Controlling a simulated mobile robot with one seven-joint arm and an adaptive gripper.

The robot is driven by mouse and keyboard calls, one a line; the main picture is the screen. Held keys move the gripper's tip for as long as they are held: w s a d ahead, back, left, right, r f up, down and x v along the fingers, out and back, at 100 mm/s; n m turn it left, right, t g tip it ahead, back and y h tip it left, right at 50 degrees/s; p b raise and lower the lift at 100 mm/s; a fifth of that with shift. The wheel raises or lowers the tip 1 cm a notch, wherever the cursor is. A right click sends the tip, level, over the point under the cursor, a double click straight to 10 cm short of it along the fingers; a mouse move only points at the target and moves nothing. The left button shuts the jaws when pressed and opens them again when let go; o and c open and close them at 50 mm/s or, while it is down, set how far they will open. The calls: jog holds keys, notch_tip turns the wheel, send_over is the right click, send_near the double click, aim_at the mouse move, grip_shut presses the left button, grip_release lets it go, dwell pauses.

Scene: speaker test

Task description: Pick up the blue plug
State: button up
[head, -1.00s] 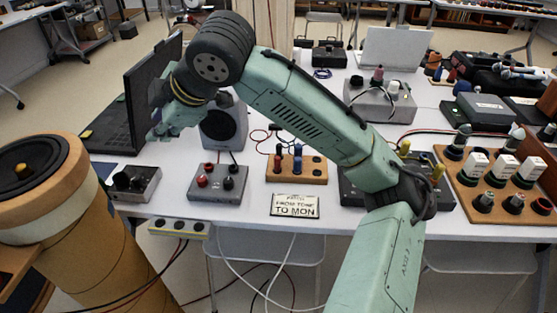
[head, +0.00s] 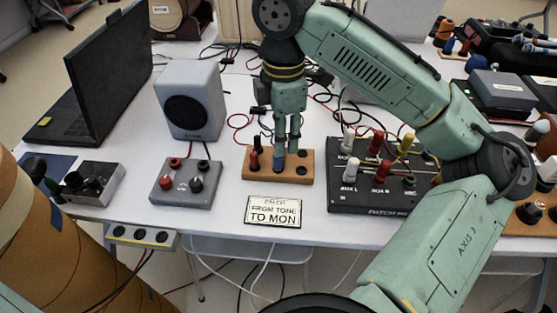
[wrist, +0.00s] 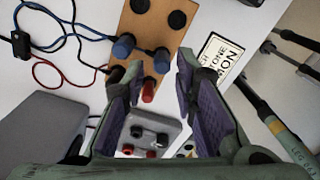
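The wooden block (head: 250,168) stands near the table's front edge. It holds blue and red plugs and black sockets. One blue plug (head: 277,160) shows at the front of the block, beside my gripper's fingers. In the wrist view one blue plug (wrist: 160,60) appears between the open fingertips. Another blue plug (wrist: 123,46) lies just past the left finger, with a blue cable running near it. A red plug (wrist: 148,91) also appears between the fingers. My gripper (head: 287,148) is open, pointing down over the block; whether it touches a plug I cannot tell.
A grey box with sockets (head: 186,184) is left of the block, a black patch panel (head: 370,200) with upright plugs to its right. A sign (head: 274,210) lies in front. A speaker (head: 190,100) and a laptop (head: 110,70) stand behind left.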

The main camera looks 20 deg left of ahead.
aim_at(278, 164)
jog(key=f, duration=0.4)
jog(key=shift+s+a+f, duration=0.1)
jog(key=shift+s+a, duration=0.2)
jog(key=shift+s, duration=0.1)
jog(key=shift+f, duration=0.6)
jog(key=shift+c, duration=0.3)
grip_shut()
